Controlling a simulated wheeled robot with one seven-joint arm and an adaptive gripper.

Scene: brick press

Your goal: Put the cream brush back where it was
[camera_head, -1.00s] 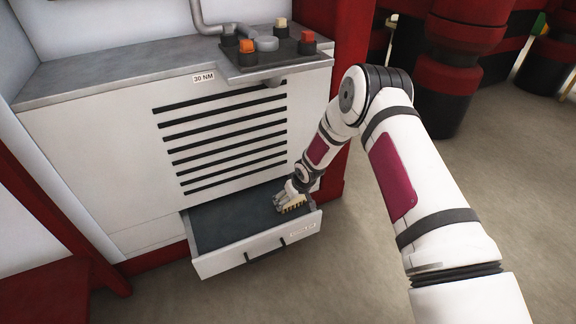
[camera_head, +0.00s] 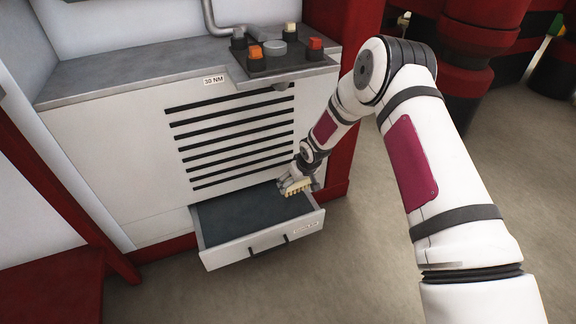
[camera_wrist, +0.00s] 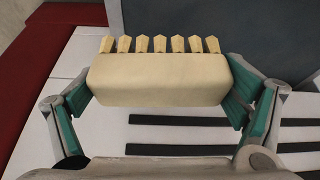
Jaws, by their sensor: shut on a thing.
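The cream brush (camera_wrist: 158,80) is a block with a row of bristle tufts along one side. My gripper (camera_wrist: 160,92) is shut on it, with a green-padded finger at each end of the block. In the head view the brush (camera_head: 298,189) and my gripper (camera_head: 292,184) are at the right end of the open drawer (camera_head: 262,247), over its inside. The drawer's dark floor looks empty. I cannot tell how high the brush is above it.
The drawer is pulled out of a white cabinet (camera_head: 120,150) with black vent slots. A control panel (camera_head: 285,68) with several coloured knobs stands on top. A red post (camera_head: 345,120) rises close to the right of my gripper.

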